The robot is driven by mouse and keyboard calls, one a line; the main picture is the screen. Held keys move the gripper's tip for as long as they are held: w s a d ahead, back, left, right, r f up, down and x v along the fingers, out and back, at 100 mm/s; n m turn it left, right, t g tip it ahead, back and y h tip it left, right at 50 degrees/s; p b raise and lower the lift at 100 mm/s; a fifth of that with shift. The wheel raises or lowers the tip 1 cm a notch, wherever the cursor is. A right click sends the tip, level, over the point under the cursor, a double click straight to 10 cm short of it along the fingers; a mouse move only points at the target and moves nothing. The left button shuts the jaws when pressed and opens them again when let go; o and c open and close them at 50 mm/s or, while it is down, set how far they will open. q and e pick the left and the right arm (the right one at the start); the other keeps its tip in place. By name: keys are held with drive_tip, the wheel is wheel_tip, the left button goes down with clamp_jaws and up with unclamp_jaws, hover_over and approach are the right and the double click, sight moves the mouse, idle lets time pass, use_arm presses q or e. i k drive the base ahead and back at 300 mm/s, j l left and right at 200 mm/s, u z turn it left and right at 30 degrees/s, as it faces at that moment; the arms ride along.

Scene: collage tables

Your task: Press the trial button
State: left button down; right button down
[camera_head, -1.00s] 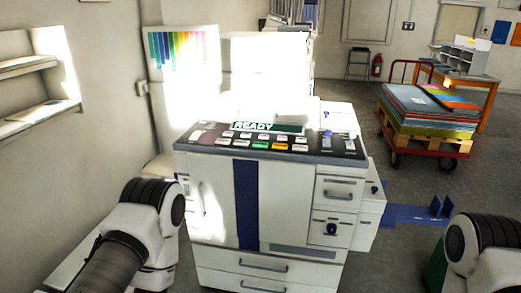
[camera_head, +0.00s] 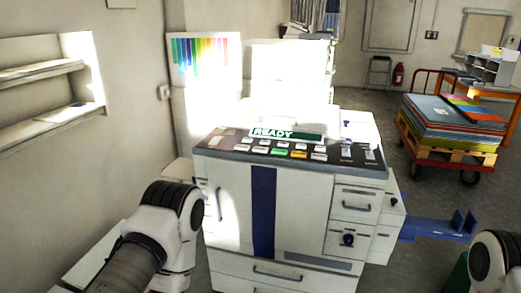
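A white printing machine (camera_head: 300,215) with a dark blue vertical stripe stands in front of me. Its dark sloped control panel (camera_head: 225,142) carries several buttons, among them a green button (camera_head: 279,152) and an orange button (camera_head: 299,154); the others look pale or grey. The button labels are too small to read, so I cannot tell which one is the trial button. A green sign on the panel reads "READY" (camera_head: 273,133). My arm links show at the lower left and lower right, apart from the panel. Neither gripper is in view.
A red cart (camera_head: 455,167) with a pallet of coloured sheets stands at the right. Wall shelves (camera_head: 40,72) are at the left. Grey floor is open between machine and cart.

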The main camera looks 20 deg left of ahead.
sight(258, 149)
drive_tip(key=i+j+z, duration=0.15)
drive_tip(key=i, duration=0.3)
drive_tip(key=i+j+z, duration=0.15)
drive_tip(key=i, duration=0.3)
drive_tip(key=i+j+z, duration=0.15)
drive_tip(key=i+j, duration=0.2)
drive_tip(key=i, duration=0.1)
